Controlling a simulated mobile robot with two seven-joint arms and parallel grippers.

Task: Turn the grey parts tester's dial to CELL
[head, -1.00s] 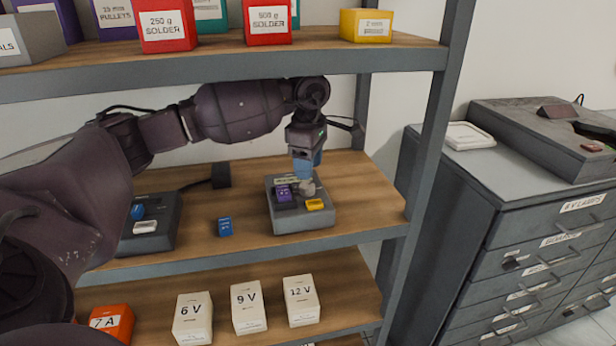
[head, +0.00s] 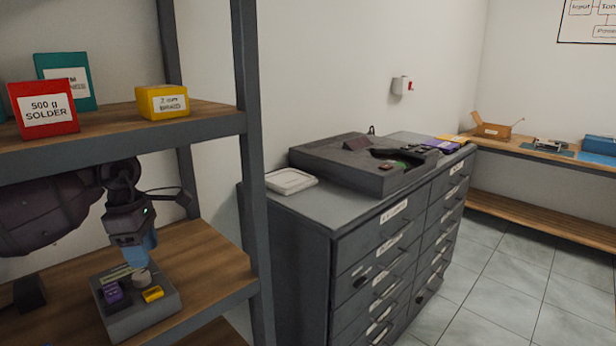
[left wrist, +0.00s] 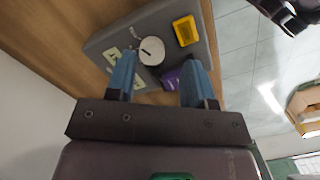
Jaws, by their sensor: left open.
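The grey parts tester (head: 150,318) sits on the middle wooden shelf at the lower left of the head view. Its pale round dial (head: 141,278) stands on top, beside a purple block (head: 112,294) and a yellow block (head: 153,294). My left gripper (head: 142,262), with blue fingers, points down just above the dial. In the left wrist view the dial (left wrist: 152,50) shows a short dark mark and lies toward the left finger. The open fingers (left wrist: 160,62) hold nothing. I cannot read the labels (left wrist: 113,55) near the dial.
The upper shelf (head: 110,125) is above my left arm, with red and yellow boxes on it. A shelf post (head: 250,180) stands right of the tester. A grey drawer cabinet (head: 300,245) is farther right, with open tiled floor (head: 475,290) beyond.

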